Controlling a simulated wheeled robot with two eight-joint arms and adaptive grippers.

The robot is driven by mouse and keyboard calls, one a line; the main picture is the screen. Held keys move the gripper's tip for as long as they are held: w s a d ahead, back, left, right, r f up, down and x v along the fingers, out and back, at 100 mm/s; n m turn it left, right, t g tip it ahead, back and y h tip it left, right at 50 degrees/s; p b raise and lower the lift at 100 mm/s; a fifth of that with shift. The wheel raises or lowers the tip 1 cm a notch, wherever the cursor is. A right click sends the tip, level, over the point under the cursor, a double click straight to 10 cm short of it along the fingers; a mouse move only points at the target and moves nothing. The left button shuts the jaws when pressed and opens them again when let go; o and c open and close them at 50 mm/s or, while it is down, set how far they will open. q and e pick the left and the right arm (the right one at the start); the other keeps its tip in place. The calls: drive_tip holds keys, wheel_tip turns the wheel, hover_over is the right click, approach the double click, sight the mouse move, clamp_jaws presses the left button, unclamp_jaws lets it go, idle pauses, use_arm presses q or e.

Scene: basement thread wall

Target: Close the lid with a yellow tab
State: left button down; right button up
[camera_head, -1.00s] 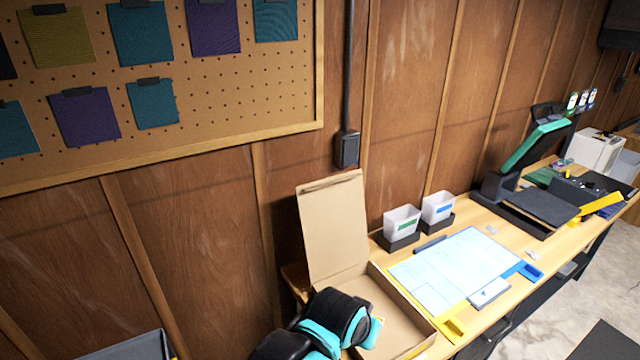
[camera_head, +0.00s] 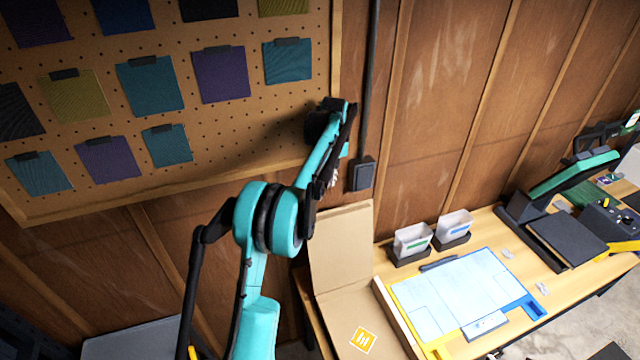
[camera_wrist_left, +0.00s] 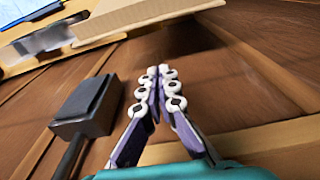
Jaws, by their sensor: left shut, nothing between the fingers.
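A cardboard box (camera_head: 392,317) stands at the left end of the workbench. Its lid (camera_head: 342,245) stands open and upright at the back, near the wooden wall. I cannot make out a yellow tab on this lid. My right gripper is out of view.
A black wall box (camera_head: 362,174) with a conduit is just right of my left gripper. A pegboard (camera_head: 230,130) hangs at left. Two white bins (camera_head: 412,241), a pale mat (camera_head: 462,290) and a press with a teal raised top (camera_head: 575,168) stand right of the box.

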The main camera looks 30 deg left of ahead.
use_arm(q)
wheel_tip(320, 180, down, 10)
drive_tip(key=w+a+p, duration=0.1)
drive_tip(key=a+p, duration=0.1)
drive_tip(key=s+d, duration=0.2)
drive_tip(key=shift+s+d+r+n, duration=0.3)
drive_tip(key=shift+d+r, duration=0.05)
drive_tip(key=shift+r, duration=0.05)
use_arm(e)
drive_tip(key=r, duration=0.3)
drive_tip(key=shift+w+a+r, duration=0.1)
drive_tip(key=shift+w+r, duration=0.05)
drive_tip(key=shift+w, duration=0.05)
